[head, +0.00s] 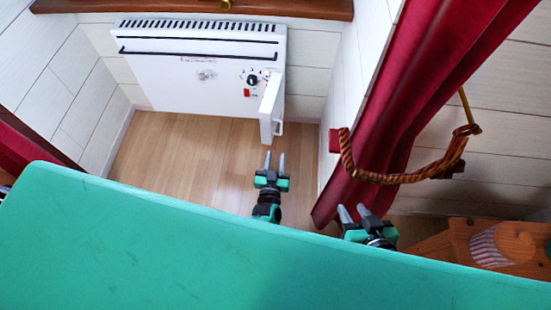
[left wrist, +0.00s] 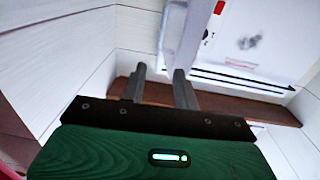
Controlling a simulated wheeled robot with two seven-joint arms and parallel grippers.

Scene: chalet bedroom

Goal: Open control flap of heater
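The white heater (head: 190,75) hangs low on the wall at the top of the head view and shows at the upper right of the left wrist view (left wrist: 265,45). Its control flap (head: 268,108) stands swung out at the right end, with a small handle at its free edge. The dark knob (head: 252,80) and a red switch (head: 247,93) are exposed. The flap also shows in the left wrist view (left wrist: 190,35). My left gripper (head: 275,155) is open and empty, just short of the flap and apart from it; its fingers (left wrist: 160,70) are spread. My right gripper (head: 354,210) is open and empty near the curtain.
A red curtain (head: 395,110) with a braided rope tie (head: 400,178) hangs at the right. A wooden sill (head: 190,5) lies above the heater. A wooden piece of furniture (head: 430,250) stands at the lower right. The wooden floor (head: 190,155) before the heater is clear.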

